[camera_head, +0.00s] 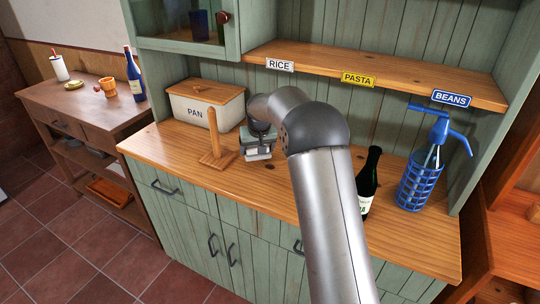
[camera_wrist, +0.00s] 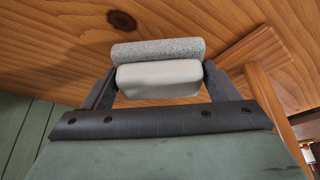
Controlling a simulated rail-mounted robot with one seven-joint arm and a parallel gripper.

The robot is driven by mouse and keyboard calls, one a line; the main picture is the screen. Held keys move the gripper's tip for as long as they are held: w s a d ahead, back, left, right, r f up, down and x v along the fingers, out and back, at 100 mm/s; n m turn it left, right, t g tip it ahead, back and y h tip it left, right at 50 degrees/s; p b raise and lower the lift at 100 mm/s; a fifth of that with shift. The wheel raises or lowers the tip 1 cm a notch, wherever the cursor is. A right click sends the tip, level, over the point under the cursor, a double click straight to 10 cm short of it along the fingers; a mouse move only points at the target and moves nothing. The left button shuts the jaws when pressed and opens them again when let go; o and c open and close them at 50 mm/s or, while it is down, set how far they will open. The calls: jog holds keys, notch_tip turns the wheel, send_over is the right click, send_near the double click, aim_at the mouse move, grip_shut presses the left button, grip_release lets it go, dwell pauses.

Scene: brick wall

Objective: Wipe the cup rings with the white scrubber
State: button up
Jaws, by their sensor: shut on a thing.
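My gripper (camera_wrist: 158,85) is shut on the white scrubber (camera_wrist: 158,78), a white block with a grey textured pad (camera_wrist: 158,50) along one side, held between the two dark fingers. In the head view my gripper (camera_head: 258,154) is low over the wooden counter (camera_head: 290,195), just right of the wooden paper-towel stand. The scrubber also shows there as a small pale block (camera_head: 258,152) under the gripper. I cannot tell whether it touches the counter. No cup rings can be made out; my arm hides part of the counter.
The wooden stand (camera_head: 213,140) is close left of my gripper, with the PAN bread box (camera_head: 205,108) behind it. A dark bottle (camera_head: 368,182) and a blue siphon (camera_head: 418,182) stand to the right. A shelf (camera_head: 400,75) overhangs the back of the counter.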

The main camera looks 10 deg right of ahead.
jog(key=shift+r+p, duration=1.25)
jog(key=shift+r, duration=1.15)
